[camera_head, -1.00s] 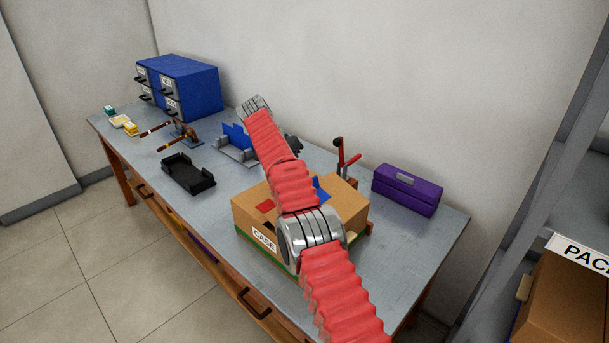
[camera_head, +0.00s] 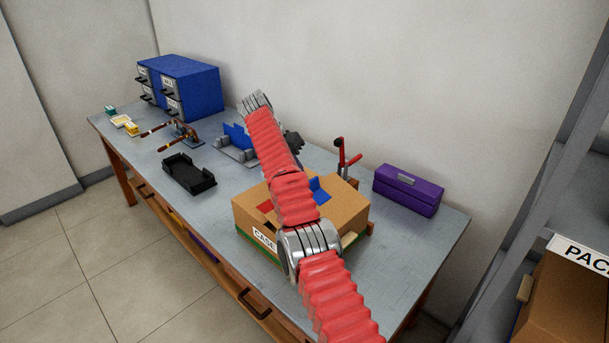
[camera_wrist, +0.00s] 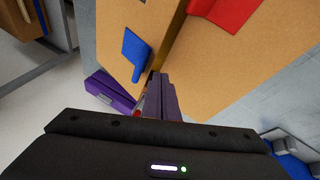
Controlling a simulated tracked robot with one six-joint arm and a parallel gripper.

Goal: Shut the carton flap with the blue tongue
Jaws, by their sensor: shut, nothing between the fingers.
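The cardboard carton (camera_head: 345,205) stands on the bench, partly hidden behind my arm in the head view. Its blue tongue (camera_head: 320,189) shows just right of my arm, and its red tongue (camera_head: 265,206) just left of it. In the wrist view, the blue tongue (camera_wrist: 135,52) is on the left cardboard panel and the red tongue (camera_wrist: 228,12) is on the right one. A narrow dark gap runs between the panels. My gripper (camera_wrist: 157,78) is shut and empty, its tips close to the gap's lower end and beside the blue tongue. I cannot tell whether it touches the carton.
A purple case (camera_head: 406,189) lies right of the carton, and a red-handled clamp (camera_head: 345,155) stands behind it. A black tray (camera_head: 188,174), a blue and grey holder (camera_head: 237,142) and a blue drawer cabinet (camera_head: 185,87) stand to the left.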

